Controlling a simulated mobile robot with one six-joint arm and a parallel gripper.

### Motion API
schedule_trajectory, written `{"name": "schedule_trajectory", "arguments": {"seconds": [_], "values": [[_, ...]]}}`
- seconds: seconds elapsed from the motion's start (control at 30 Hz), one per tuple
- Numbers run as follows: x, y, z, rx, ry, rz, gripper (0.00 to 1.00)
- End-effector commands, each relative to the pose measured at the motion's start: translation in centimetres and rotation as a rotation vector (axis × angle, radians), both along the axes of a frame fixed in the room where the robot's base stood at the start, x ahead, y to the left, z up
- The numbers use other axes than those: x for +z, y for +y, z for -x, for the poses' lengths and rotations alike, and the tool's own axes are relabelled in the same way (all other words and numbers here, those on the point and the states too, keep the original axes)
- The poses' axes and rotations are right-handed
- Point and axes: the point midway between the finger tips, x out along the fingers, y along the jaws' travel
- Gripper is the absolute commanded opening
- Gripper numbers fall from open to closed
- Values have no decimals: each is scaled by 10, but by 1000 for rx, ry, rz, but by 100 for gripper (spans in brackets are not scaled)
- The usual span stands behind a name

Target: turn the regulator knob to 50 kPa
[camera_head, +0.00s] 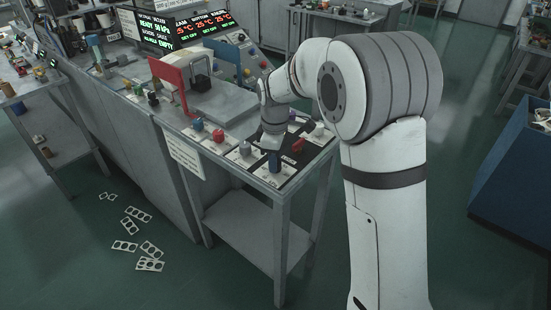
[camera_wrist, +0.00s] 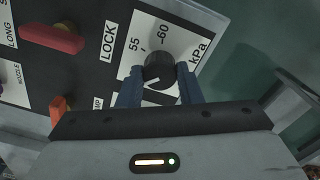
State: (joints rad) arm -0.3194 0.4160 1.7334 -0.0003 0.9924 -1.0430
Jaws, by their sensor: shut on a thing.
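The regulator knob (camera_wrist: 159,68) is a dark round knob on a white dial plate (camera_wrist: 185,38) marked "55", "60" and "kPa" in the wrist view. A "LOCK" label (camera_wrist: 108,41) lies left of the plate. My gripper (camera_wrist: 160,85) is shut on the knob, with a blue finger on either side of it. The knob's pointer is hard to make out, and the lower part of the dial is hidden by my gripper. In the head view my gripper (camera_head: 272,138) is low over the right end of the bench panel, and the knob cannot be made out there.
A red lever (camera_wrist: 52,38) and an orange one (camera_wrist: 57,108) stand left of the knob in the wrist view. In the head view, a red knob (camera_head: 218,135), a blue knob (camera_head: 198,125) and a dark blue upright part (camera_head: 275,161) stand near my gripper. Flat pieces (camera_head: 125,246) lie on the floor.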

Motion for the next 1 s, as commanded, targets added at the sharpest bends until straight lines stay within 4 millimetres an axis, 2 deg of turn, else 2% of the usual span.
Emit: {"name": "schedule_trajectory", "arguments": {"seconds": [0.4, 0.43, 0.63, 0.7, 1.0], "values": [[1, 0, 0, 6, -2, -2, 9], [1, 0, 0, 6, -2, -2, 34], [0, 0, 0, 5, -1, -1, 50], [0, 0, 0, 5, -1, -1, 54], [6, 0, -1, 5, -2, -2, 54]]}}
